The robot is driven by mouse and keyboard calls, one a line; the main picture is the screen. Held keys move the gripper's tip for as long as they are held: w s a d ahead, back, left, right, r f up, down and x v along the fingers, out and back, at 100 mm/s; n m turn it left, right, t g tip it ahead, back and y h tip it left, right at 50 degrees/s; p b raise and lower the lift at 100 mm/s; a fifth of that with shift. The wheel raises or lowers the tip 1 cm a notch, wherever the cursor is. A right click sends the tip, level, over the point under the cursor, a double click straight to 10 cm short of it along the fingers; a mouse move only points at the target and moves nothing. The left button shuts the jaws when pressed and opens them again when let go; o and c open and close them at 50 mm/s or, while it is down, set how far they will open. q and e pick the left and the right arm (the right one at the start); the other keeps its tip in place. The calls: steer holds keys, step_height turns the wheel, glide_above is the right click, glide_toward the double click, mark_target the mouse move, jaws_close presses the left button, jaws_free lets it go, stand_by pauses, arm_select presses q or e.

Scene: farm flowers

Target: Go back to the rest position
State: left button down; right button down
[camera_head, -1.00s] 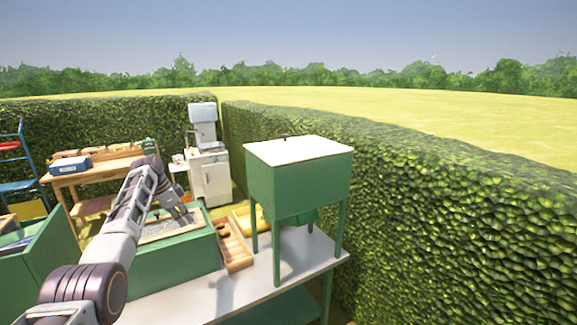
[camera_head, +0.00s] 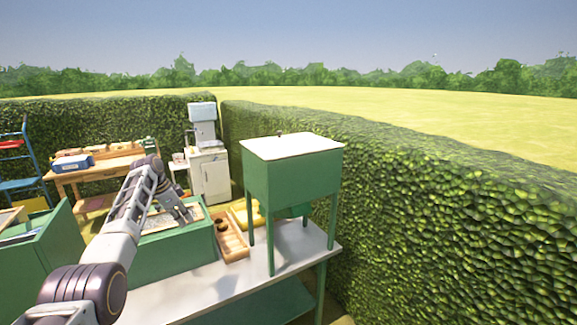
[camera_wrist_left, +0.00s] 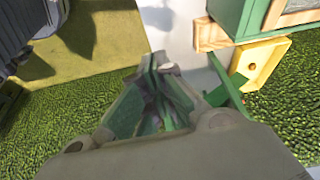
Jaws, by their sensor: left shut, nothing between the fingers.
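My left arm comes in from the lower left in the head view. Its gripper (camera_head: 185,212) hangs over the open green planter box (camera_head: 175,256) on the white bench. In the left wrist view the gripper's fingers (camera_wrist_left: 158,66) are together with nothing between them. I cannot tell in the head view whether the gripper touches the box. My right gripper is not in view.
A green cabinet on legs (camera_head: 290,180) stands right of the box on the white bench (camera_head: 285,262). Between them lie a wooden tray (camera_head: 232,240) and a yellow tray (camera_head: 250,214). A hedge (camera_head: 440,220) closes the right side. A wooden table (camera_head: 95,172) stands behind.

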arm_select(q)
steer(key=s+f+n+y, duration=0.1)
steer(key=s+f+n, duration=0.15)
steer(key=f, duration=1.25)
steer(key=s+f+n+y, duration=0.1)
steer(key=s+f, duration=0.3)
steer(key=f, duration=1.1)
steer(key=s+d+f+n+g+y, duration=0.1)
steer(key=s+f, duration=0.7)
steer(key=f, duration=0.4)
steer(key=s+d+f+n+y, duration=0.1)
steer(key=s+f, duration=0.7)
steer(key=f, duration=0.4)
steer(key=s+d+f+n, duration=0.1)
steer(key=s+d+f, duration=0.1)
steer(key=s+f, duration=0.7)
steer(key=s+d+f+n, duration=0.1)
steer(key=s+f, duration=0.5)
steer(key=s, duration=0.7)
steer(key=s+d+f, duration=0.2)
steer(key=s, duration=0.7)
steer(key=s+d+f+n, duration=0.1)
steer(key=s+d+f, duration=0.1)
steer(key=s, duration=0.7)
steer(key=s+d+f, duration=0.2)
steer(key=s, duration=0.7)
steer(key=shift+s+h, duration=0.3)
steer(key=shift+s+f, duration=0.1)
steer(key=shift+s, duration=0.05)
